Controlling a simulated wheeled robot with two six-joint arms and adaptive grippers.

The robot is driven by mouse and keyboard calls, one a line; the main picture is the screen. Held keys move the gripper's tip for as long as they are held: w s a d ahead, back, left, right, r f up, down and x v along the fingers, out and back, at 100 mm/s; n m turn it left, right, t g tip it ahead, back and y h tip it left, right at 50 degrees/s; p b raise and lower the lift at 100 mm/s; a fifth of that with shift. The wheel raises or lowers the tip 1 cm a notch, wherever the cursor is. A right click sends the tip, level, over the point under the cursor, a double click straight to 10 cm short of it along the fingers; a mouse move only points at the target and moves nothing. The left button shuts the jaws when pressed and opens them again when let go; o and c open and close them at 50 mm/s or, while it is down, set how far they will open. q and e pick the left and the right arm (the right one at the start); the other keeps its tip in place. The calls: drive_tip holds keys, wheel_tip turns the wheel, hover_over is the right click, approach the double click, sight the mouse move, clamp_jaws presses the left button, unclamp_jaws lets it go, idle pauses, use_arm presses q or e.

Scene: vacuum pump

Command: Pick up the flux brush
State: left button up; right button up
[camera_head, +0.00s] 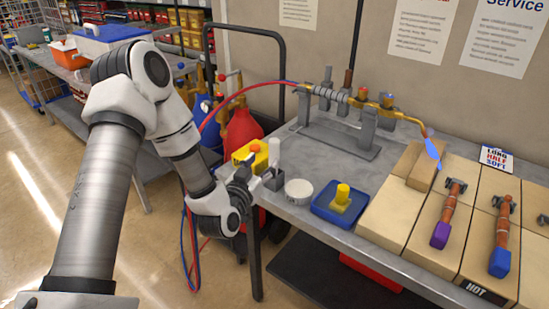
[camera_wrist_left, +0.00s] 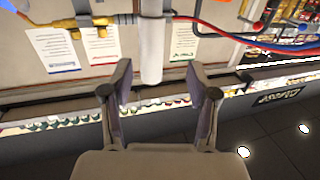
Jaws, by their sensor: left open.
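My left gripper (camera_head: 258,177) is open at the left end of the grey bench in the head view. In the left wrist view, its two fingers (camera_wrist_left: 162,85) are spread apart with nothing clamped between them. A pale upright cylinder (camera_head: 274,152), possibly the flux brush handle, stands just beyond the fingers. It also shows in the left wrist view (camera_wrist_left: 152,45), ahead of the gap between the fingertips. Its lower end is hidden by the gripper in the head view, and I cannot make out any bristles. My right gripper is not in view.
A white round tin (camera_head: 299,191) and a blue tray (camera_head: 325,207) with a yellow block (camera_head: 343,196) lie right of the gripper. A yellow item (camera_head: 247,152) with an orange top is close behind it. A torch rig (camera_head: 352,98) stands at the back; tan blocks (camera_head: 408,225) fill the right.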

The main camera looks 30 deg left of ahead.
sight(274, 154)
use_arm(q)
drive_tip(key=w, duration=0.1)
drive_tip(key=w+p, duration=0.1)
drive_tip(key=w, duration=0.3)
drive_tip(key=shift+d+r+p, duration=0.3)
drive_tip(key=shift+w+a+f, duration=0.15)
drive_tip(key=shift+w+a, duration=0.2)
drive_tip(key=shift+w, duration=0.05)
drive_tip(key=shift+d, duration=0.1)
clamp_jaws()
